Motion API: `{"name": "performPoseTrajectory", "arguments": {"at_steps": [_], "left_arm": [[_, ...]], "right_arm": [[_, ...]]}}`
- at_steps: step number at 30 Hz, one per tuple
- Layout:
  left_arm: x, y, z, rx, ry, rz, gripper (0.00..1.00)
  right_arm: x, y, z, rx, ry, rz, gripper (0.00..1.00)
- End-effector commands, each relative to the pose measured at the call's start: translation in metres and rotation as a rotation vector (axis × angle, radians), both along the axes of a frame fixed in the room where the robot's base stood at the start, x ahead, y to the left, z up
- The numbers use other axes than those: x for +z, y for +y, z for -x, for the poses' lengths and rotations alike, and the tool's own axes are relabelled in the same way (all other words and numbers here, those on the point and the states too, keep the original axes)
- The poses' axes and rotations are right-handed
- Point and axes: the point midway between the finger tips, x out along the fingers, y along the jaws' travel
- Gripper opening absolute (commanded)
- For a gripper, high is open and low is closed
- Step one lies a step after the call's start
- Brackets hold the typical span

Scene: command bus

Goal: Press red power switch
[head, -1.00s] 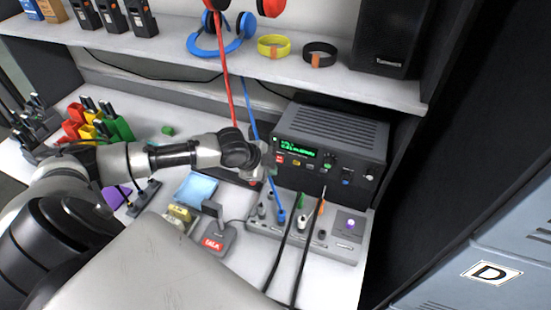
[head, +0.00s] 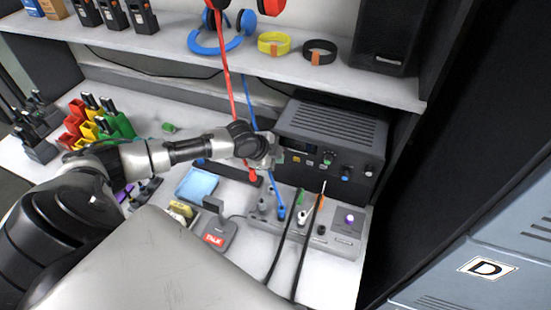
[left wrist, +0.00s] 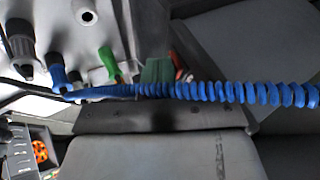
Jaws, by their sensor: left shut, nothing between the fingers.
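A black command radio (head: 335,124) with a ribbed top stands at the back right of the desk. Its front has a dark display and several knobs, including a green one (head: 328,158) and a blue one (head: 345,173). My left gripper (head: 277,157) is shut and empty at the left end of the front panel. It covers the place where the red power switch showed earlier, so the switch is hidden. I cannot tell whether the fingertips touch it. My right gripper is not in view.
A grey jack panel (head: 343,247) with plugs and black cables stands before the radio. A blue coiled cord (head: 262,130) hangs close by my gripper and crosses the left wrist view (left wrist: 200,91). A red cord (head: 231,95) hangs behind my arm. A TALK box (head: 216,232) sits left.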

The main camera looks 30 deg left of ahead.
Motion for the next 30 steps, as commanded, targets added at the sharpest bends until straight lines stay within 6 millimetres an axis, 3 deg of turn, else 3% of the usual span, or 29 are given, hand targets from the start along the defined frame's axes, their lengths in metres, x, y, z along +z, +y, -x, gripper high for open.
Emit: {"name": "performPoseTrajectory", "arguments": {"at_steps": [18, 30], "left_arm": [[0.019, 0.001, -0.001, 0.002, -0.002, 0.0, 0.0], [0.019, 0.0, 0.0, 0.001, 0.001, 0.0, 0.0]], "right_arm": [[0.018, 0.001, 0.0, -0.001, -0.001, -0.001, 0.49], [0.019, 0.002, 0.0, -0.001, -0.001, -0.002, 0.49]]}}
